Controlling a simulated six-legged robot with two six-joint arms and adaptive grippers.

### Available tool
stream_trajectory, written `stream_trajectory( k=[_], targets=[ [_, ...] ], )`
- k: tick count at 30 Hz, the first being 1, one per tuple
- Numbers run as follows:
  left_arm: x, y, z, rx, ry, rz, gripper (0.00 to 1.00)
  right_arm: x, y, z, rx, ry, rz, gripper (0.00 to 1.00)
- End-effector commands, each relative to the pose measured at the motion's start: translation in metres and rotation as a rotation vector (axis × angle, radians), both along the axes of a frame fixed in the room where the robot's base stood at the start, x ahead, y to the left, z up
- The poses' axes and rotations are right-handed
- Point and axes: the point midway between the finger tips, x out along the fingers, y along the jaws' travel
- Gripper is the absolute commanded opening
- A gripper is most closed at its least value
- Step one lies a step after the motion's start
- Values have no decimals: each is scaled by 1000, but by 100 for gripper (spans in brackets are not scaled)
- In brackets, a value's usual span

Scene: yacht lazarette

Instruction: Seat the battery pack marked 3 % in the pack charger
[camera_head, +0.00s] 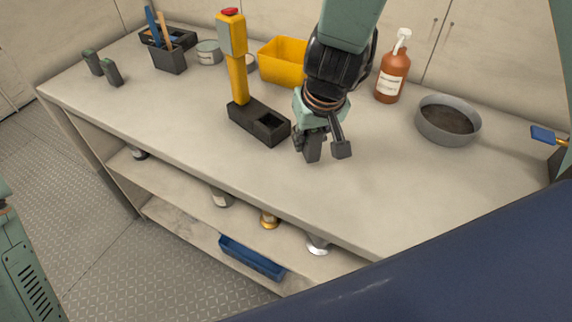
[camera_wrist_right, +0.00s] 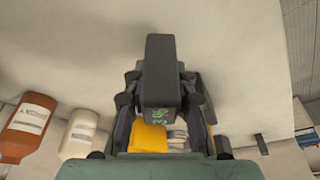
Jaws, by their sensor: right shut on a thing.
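My right gripper (camera_head: 322,142) is shut on a dark grey battery pack (camera_head: 312,149), held to the right of the charger and apart from it. In the right wrist view the pack (camera_wrist_right: 161,70) sits between the fingers, with small green marks on its end that appear to read 3 %. The pack charger (camera_head: 246,118) is a black base with an open slot at its right end and a yellow post with a red top at its left end. The slot looks empty. My left gripper is not in view.
Two dark blocks (camera_head: 112,73) stand at the bench's left end. Behind are a tool holder (camera_head: 168,60), a tin (camera_head: 208,52), a yellow bin (camera_head: 280,64) and a brown spray bottle (camera_head: 391,80). A grey bowl (camera_head: 447,128) is at right. The bench front is clear.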

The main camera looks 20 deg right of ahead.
Motion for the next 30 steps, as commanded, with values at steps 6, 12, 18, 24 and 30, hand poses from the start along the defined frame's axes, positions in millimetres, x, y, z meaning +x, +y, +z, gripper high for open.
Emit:
stream_trajectory(
  k=[6, 12, 18, 24, 30],
  targets=[
    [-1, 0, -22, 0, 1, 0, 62, 1, -1, -28, -4, 3, 3, 0],
    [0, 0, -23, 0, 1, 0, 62, 1, -1, -30, -2, 2, 1, 0],
    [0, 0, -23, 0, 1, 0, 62, 1, -1, -29, -1, 1, 1, 0],
    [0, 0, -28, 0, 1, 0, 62, 1, -1, -34, -1, 1, 1, 27],
    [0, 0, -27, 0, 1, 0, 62, 1, -1, -33, -1, 1, 1, 44]
  ],
)
